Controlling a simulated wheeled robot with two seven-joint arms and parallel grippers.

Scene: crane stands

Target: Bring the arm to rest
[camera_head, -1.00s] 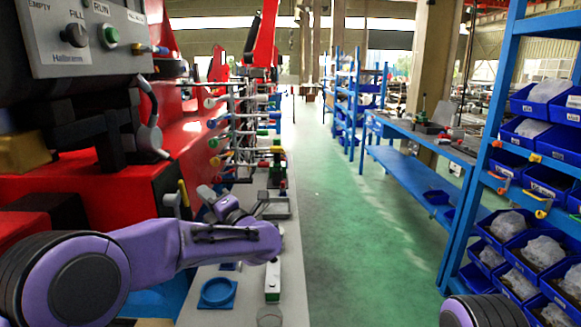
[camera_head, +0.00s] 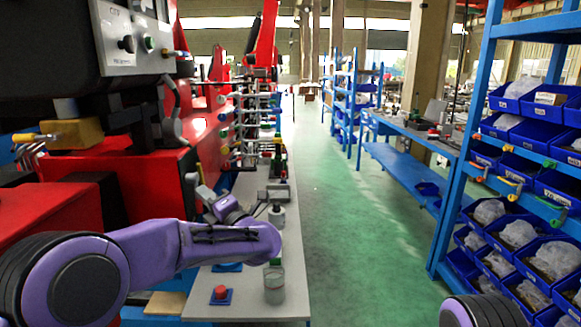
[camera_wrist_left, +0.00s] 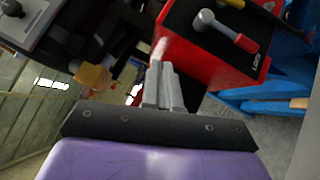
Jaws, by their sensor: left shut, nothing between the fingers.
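My left arm, with purple links, comes in from the left in the head view and folds back at the wrist. Its gripper (camera_head: 205,192) points away to the upper left, above the left edge of the grey bench (camera_head: 250,307). In the left wrist view, the two grey fingers (camera_wrist_left: 162,86) are together with nothing between them. They appear in front of a red block with a grey lever (camera_wrist_left: 228,30); the gap to it is unclear. Only a dark and purple part of my right arm shows at the lower right, and its gripper is out of view.
A red machine with a grey control box (camera_head: 122,35) stands left of the bench. A glass jar (camera_head: 274,284) and a red knob on a blue plate (camera_head: 220,293) stand on the bench. Blue shelving with bins (camera_head: 552,180) is at right. The green floor (camera_head: 350,220) between is clear.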

